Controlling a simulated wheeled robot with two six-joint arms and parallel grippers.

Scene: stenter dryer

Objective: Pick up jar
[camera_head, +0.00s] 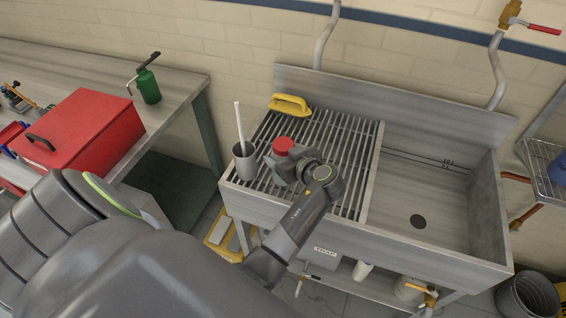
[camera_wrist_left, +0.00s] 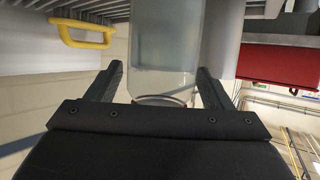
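The jar shows in the left wrist view as a clear, pale glass body (camera_wrist_left: 165,45) between the two fingers of my left gripper (camera_wrist_left: 159,78). The fingers are apart, one on each side of it, with a narrow gap at the left finger; I cannot tell whether the right finger touches. In the head view a red lid (camera_head: 283,144) shows above the slatted drainboard (camera_head: 344,150), just beyond my left gripper (camera_head: 290,168). The jar's body is mostly hidden there by the gripper. My right gripper is not in view.
A grey cup (camera_head: 244,161) with a white stick stands close left of the jar. A yellow-handled tool (camera_head: 290,104) lies at the drainboard's back. The sink basin (camera_head: 430,195) is at right. A red toolbox (camera_head: 85,132) and green bottle (camera_head: 149,86) stand on the left bench.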

